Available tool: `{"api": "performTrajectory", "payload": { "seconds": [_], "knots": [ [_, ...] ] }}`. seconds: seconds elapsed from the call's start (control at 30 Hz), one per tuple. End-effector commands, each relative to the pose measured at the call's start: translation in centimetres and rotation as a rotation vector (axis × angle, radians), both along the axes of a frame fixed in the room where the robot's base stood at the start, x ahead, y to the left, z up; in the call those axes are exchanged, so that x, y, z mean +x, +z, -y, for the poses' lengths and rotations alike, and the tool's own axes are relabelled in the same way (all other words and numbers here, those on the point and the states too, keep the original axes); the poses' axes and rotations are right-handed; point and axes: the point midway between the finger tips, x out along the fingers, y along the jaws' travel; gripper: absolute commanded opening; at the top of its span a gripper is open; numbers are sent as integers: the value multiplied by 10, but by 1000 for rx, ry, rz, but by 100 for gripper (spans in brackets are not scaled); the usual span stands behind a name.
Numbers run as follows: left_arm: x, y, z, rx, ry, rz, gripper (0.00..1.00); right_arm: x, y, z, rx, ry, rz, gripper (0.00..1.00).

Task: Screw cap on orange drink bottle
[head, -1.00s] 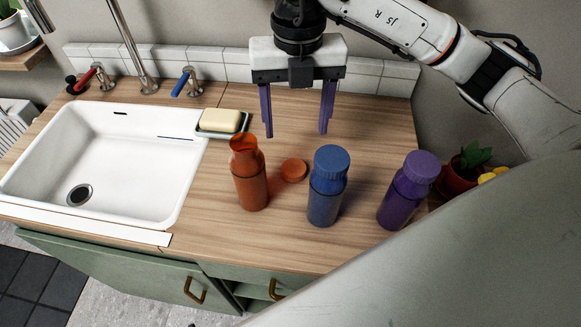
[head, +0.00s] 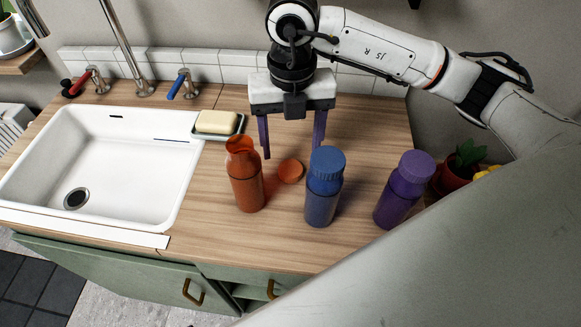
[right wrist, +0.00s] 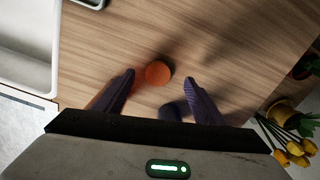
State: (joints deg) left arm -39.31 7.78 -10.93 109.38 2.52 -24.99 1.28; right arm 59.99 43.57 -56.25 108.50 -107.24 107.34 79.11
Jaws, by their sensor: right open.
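The orange drink bottle (head: 245,178) stands upright and uncapped on the wooden counter, right of the sink. Its orange cap (head: 290,171) lies flat on the counter just to the bottle's right. In the right wrist view the cap (right wrist: 157,73) shows between and beyond the fingertips. My right gripper (head: 290,152) is open and empty, pointing down above and behind the cap, not touching it. In the right wrist view the bottle is mostly hidden behind the left-hand finger. My left gripper is not in view.
A capped blue bottle (head: 323,190) stands right of the cap, and a capped purple bottle (head: 402,190) stands further right. A soap dish (head: 232,131) with soap sits by the white sink (head: 130,205). A potted plant (head: 455,176) is at the right. The back right counter is clear.

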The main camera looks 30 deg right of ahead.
Motion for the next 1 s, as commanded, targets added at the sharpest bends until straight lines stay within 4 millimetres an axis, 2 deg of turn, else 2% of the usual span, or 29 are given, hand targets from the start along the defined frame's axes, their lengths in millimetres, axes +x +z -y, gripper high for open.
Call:
{"api": "performTrajectory", "payload": {
  "seconds": [0.3,0.7,0.73,0.9,1.0],
  "knots": [
    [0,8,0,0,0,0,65,-2,-44,-4,0,0,-4,64],
    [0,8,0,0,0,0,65,-2,-48,-4,1,0,-1,64],
    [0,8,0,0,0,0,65,-2,-48,-4,1,0,-1,62],
    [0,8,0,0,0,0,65,-2,-48,-4,0,0,-1,33],
    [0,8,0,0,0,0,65,-2,-48,-4,1,0,-1,20]
  ]
}}
